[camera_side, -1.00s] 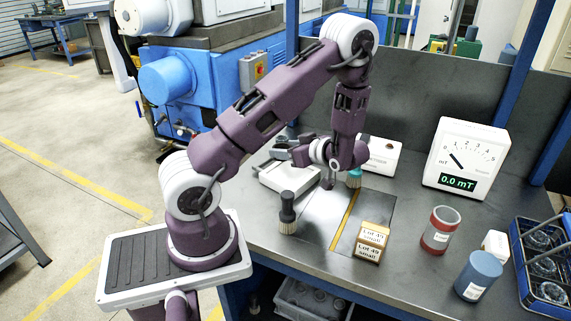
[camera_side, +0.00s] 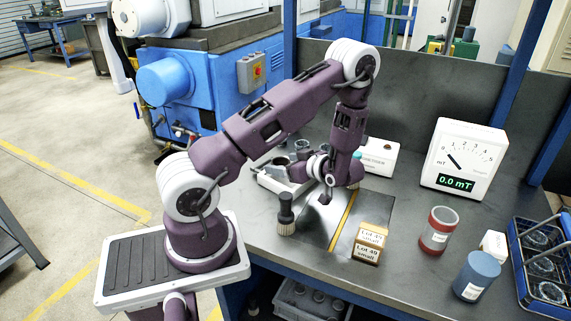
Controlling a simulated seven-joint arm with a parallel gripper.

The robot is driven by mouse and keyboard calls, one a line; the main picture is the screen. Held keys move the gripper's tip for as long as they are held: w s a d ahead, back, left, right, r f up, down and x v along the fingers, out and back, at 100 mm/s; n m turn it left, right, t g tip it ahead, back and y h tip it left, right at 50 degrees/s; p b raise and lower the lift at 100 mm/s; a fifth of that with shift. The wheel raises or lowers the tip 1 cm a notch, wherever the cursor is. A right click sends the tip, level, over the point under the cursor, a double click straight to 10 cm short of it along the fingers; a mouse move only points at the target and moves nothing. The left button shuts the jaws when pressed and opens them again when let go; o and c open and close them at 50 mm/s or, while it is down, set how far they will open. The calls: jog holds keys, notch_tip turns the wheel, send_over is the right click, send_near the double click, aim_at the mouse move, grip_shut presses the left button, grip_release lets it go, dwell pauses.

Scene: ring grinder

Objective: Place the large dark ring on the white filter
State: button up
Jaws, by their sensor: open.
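My gripper (camera_side: 325,197) points down low over the metal plate (camera_side: 318,222) on the bench, and it looks empty. The fingers are small here and partly covered by the wrist. I cannot clearly pick out the large dark ring; dark round parts (camera_side: 303,148) stand at the pale tray (camera_side: 268,184) behind and left of my gripper, partly hidden by my arm. I cannot tell which thing is the white filter.
A dark-handled brush (camera_side: 286,213) stands left of my gripper. A red-banded jar (camera_side: 438,232), a blue jar (camera_side: 477,276), a meter (camera_side: 463,158) and a blue crate (camera_side: 542,262) stand farther right.

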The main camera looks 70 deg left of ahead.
jog(key=shift+w+d+r, duration=0.15)
jog(key=shift+d+r, duration=0.05)
jog(key=shift+r, duration=0.05)
jog(key=v, duration=1.1)
jog(key=shift+d+r, duration=0.2)
jog(key=shift+d, duration=0.05)
